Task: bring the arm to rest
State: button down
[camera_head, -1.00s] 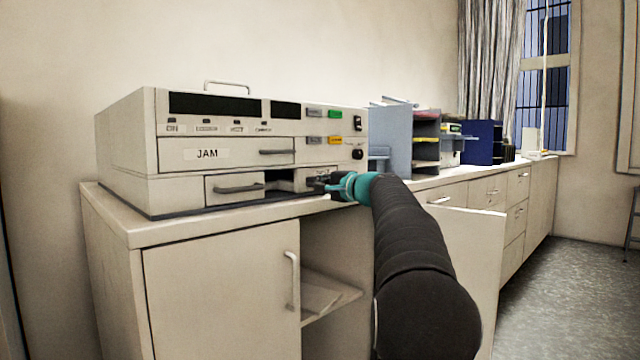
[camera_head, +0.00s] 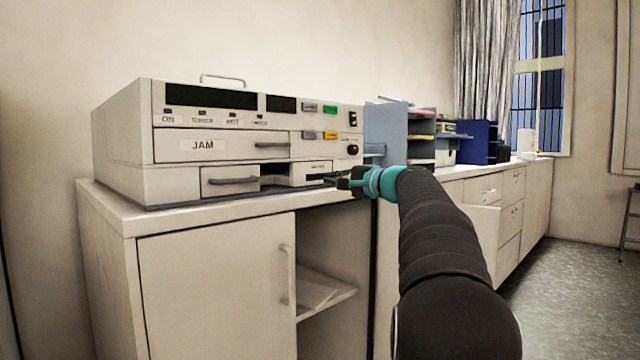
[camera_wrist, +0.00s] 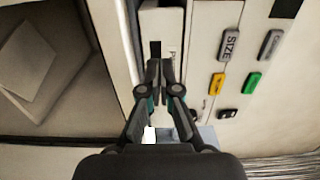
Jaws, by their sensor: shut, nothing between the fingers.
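My gripper (camera_head: 342,181) is at the lower right front of the cream machine (camera_head: 120,150), at the end of my dark sleeved arm. In the wrist view my gripper (camera_wrist: 160,68) has its two fingers together, with nothing held. The fingertips are close to a small cream unit with a dark slot (camera_wrist: 155,48); I cannot tell whether they touch it. The machine's buttons, green (camera_head: 329,109) and orange (camera_head: 330,135), show in both views, and a JAM label is on its front.
The machine stands on a cabinet (camera_head: 210,290) with an open shelf (camera_head: 325,300) below. An open door stands behind my arm. Blue-grey sorters (camera_head: 385,130) and a dark blue holder (camera_head: 478,142) are on the counter to the right.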

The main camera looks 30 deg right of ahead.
jog(key=v, duration=0.6)
jog(key=shift+b, duration=0.3)
jog(key=shift+d, duration=0.1)
